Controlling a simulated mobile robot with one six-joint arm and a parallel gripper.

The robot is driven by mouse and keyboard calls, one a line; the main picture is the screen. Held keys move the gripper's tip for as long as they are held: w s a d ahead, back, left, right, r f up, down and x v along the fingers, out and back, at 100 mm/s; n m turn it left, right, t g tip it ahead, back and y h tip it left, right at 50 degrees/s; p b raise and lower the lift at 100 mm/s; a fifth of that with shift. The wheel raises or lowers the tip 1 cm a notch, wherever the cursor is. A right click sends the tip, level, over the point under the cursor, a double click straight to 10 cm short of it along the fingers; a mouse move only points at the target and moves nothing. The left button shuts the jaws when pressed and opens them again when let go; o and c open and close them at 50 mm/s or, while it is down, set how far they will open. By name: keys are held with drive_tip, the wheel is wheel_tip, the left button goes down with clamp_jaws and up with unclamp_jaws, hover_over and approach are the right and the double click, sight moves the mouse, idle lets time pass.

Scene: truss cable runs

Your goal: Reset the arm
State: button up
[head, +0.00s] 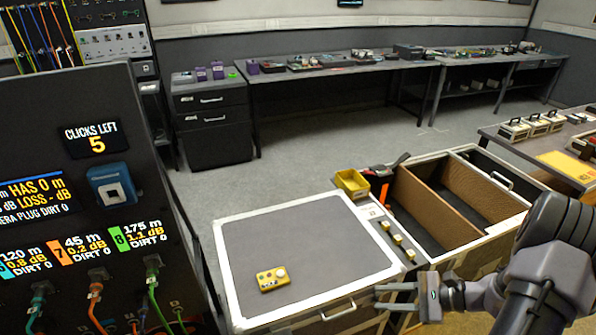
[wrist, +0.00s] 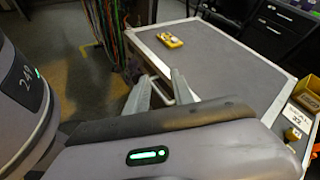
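My gripper (head: 377,297) is in the lower right of the head view, just off the front right corner of the grey-topped case (head: 300,245). Its two fingers are apart with nothing between them. The fingers also show in the wrist view (wrist: 162,76), pointing toward the case's near edge. My arm comes in from the right edge of the head view. A yellow device (head: 272,279) with a round pale knob lies on the case top, to the left of my gripper and apart from it. It also shows in the wrist view (wrist: 170,40).
A dark panel (head: 80,190) with displays and plugged cables stands at the left. An open brown-lined case (head: 435,205) and a small yellow bin (head: 352,183) are behind my gripper. Grey floor (head: 300,155) is clear before the back workbenches.

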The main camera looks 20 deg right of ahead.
drive_tip(key=s+a+r+n+g+h, duration=0.2)
drive_tip(key=a+r+n+g+h, duration=0.55)
drive_tip(key=a+r, duration=0.85)
drive_tip(key=s+a+r+n+t+h, duration=0.1)
drive_tip(key=s+a+r+n+t, duration=0.4)
drive_tip(key=s+a+r+n, duration=0.3)
drive_tip(key=shift+s+r+n+t, duration=0.2)
drive_tip(key=shift+s+n+t, duration=0.15)
drive_tip(key=shift+s+n, duration=0.15)
